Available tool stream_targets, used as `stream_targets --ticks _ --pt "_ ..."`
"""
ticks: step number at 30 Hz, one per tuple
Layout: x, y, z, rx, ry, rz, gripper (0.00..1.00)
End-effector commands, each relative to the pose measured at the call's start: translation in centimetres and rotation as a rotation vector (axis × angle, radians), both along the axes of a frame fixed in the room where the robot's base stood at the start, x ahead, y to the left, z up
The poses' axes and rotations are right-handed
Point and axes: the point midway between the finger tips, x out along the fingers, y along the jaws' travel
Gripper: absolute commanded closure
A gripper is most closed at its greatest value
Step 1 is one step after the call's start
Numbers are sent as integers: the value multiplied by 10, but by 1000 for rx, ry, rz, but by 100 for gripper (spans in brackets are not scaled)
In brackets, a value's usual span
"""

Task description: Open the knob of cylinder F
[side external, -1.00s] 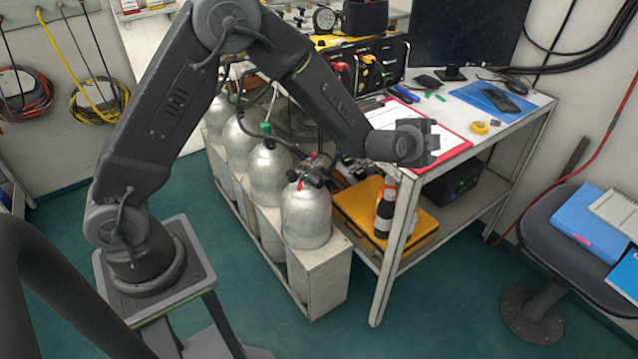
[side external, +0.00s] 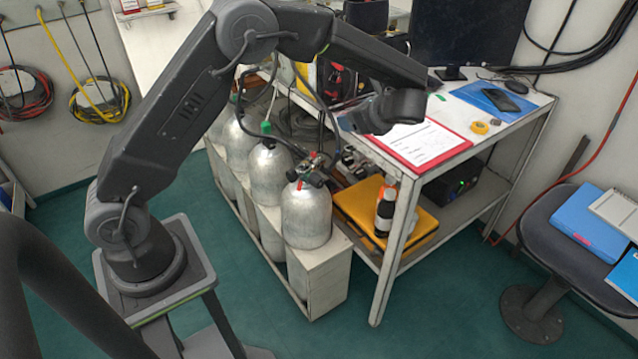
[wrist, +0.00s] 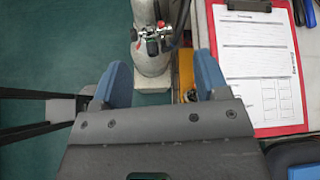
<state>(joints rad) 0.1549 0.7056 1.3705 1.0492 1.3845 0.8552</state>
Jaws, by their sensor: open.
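A row of silver cylinders stands in a pale rack; no letter is readable, so I cannot tell which is F. The nearest cylinder (side external: 306,218) has a valve with dark knobs and a small red part on top (side external: 308,172). Behind it is a cylinder with a green top (side external: 268,178), and others stand farther back. In the wrist view a cylinder (wrist: 150,62) shows with its valve (wrist: 153,38), ahead of the fingers. My gripper (side external: 346,122) is open and empty, above and to the right of the nearest cylinder. Its two blue fingers (wrist: 163,82) are apart and touch nothing.
A workbench (side external: 400,190) stands right of the cylinders, with a red clipboard (side external: 421,142) on top. A yellow case (side external: 362,205) and a bottle (side external: 385,212) are on its lower shelf. Dark hoses run near the valves. The green floor (wrist: 50,50) left of the cylinders is clear.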

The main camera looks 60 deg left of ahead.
Motion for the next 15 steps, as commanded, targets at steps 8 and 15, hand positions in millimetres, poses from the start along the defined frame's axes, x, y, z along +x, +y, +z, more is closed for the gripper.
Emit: stream_targets --ticks 8,15 --pt "-4 19 -40 170 -21 78 32" --pt "-5 19 -147 166 -22 77 32"
